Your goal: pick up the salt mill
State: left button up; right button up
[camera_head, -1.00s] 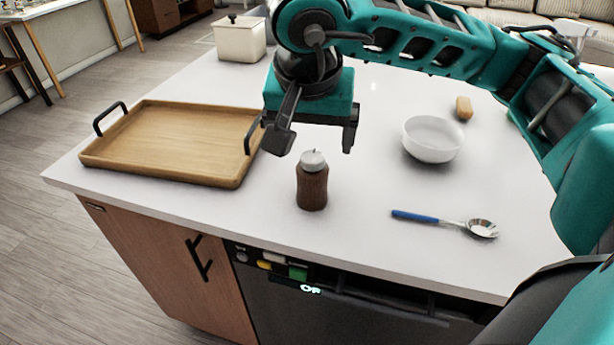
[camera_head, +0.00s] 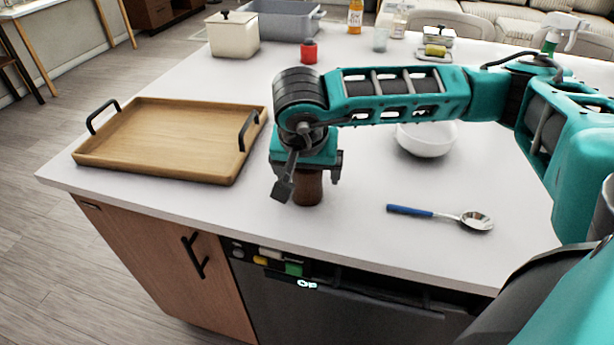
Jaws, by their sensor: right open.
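The salt mill (camera_head: 308,188) is a brown, upright cylinder standing on the white countertop near its front edge. Its pale top is hidden under my right gripper. My right gripper (camera_head: 310,182) points down over the mill from above, with one dark finger on the left side of the mill and the other on its right. The fingers are open and stand around the mill's upper part; I cannot tell whether either touches it. My left gripper is not in the view.
A wooden tray (camera_head: 165,165) with black handles lies left of the mill. A white bowl (camera_head: 427,140) sits behind my right forearm, and a blue-handled spoon (camera_head: 440,215) lies to the right. A cream pot (camera_head: 233,38), a red jar (camera_head: 309,53) and a grey bin (camera_head: 283,21) stand farther back.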

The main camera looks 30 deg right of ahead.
jog(key=shift+c, duration=0.3)
jog(key=c, duration=1)
jog(key=shift+c, duration=0.6)
jog(key=shift+r, duration=0.1)
